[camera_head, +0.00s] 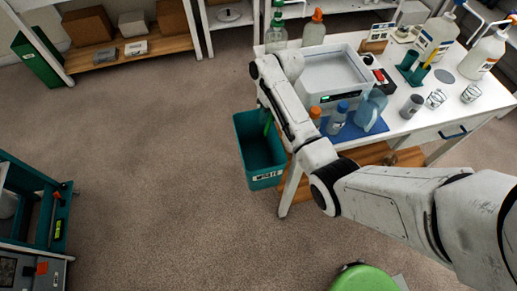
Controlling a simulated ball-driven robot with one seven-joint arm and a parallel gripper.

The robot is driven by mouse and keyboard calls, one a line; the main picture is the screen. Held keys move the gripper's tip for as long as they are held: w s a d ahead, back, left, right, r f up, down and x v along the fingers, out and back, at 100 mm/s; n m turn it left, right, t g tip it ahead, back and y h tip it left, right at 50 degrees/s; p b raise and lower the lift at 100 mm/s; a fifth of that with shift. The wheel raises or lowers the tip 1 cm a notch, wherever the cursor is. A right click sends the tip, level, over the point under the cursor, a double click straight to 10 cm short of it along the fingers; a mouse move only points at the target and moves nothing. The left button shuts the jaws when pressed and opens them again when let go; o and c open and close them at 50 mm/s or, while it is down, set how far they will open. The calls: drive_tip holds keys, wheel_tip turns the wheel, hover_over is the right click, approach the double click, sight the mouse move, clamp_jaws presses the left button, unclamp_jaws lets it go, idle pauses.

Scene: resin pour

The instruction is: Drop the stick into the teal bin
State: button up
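The teal bin (263,167) stands on the carpet at the left end of the white table, with a white label on its front. My arm reaches across the table's left end and bends down at the bin's back right. My gripper (265,108) is mostly hidden behind my own arm, so its fingers do not show clearly. A thin green stick-like piece (267,127) shows just below it, over the bin's opening. I cannot tell whether it is held or touches the bin. The inside of the bin is partly hidden by my arm.
The white table (408,122) holds a white machine (333,73), several bottles, cups and a teal holder (413,73) with a yellow item. A blue mat (350,130) lies near its front edge. A green round seat (364,280) stands at the bottom. The carpet left of the bin is clear.

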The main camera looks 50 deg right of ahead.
drive_tip(key=shift+s+d+r, duration=0.1)
drive_tip(key=shift+d+r, duration=0.05)
drive_tip(key=shift+r, duration=0.75)
drive_tip(key=shift+s+d+r, duration=0.1)
drive_tip(key=shift+d+r, duration=0.05)
drive_tip(key=shift+r, duration=0.8)
drive_tip(key=shift+s+d+r, duration=0.1)
drive_tip(key=shift+d+r, duration=0.05)
drive_tip(key=shift+r, duration=0.75)
